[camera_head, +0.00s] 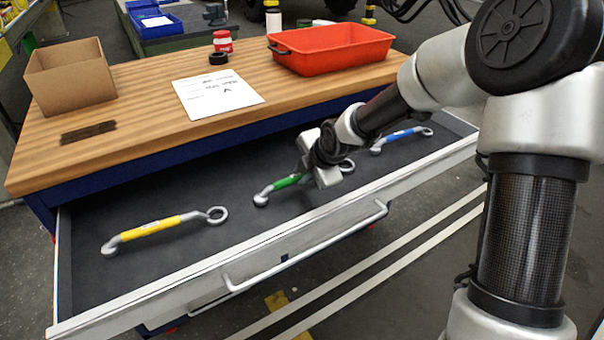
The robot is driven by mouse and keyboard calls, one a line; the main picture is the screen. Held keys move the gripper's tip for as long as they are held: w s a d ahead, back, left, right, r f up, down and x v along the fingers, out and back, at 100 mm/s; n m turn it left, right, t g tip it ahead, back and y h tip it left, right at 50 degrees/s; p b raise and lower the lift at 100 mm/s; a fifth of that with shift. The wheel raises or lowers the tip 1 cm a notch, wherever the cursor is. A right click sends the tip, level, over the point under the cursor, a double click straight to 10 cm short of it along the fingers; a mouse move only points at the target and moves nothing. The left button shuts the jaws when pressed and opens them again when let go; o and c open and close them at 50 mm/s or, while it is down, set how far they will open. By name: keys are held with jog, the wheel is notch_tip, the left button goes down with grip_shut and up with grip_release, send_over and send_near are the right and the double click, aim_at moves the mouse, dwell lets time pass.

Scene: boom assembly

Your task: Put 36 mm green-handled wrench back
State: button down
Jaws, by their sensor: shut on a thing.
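The green-handled wrench (287,182) is in the open drawer, near its middle. Its left end shows, and a ring end shows to the right of my gripper. My gripper (324,178) is over the middle of this wrench and shut on it; the fingertips are partly hidden by the gripper body. I cannot tell whether the wrench touches the drawer floor. The drawer (190,262) is pulled out, with a dark lining. A yellow-handled wrench (152,229) lies at the left of the drawer, and a blue-handled wrench (400,136) lies at the right.
The wooden worktop (150,125) above holds a cardboard box (70,80), a paper sheet (217,94), a red tray (332,50), a red-lidded jar (222,41) and a black ring (218,58). The drawer's front wall and handle (305,247) border the near side. Lining between the wrenches is bare.

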jog(key=shift+f, duration=0.1)
jog(key=c, duration=1.6)
grip_release()
jog(key=shift+p+v, duration=4.75)
jog(key=shift+v, duration=3.95)
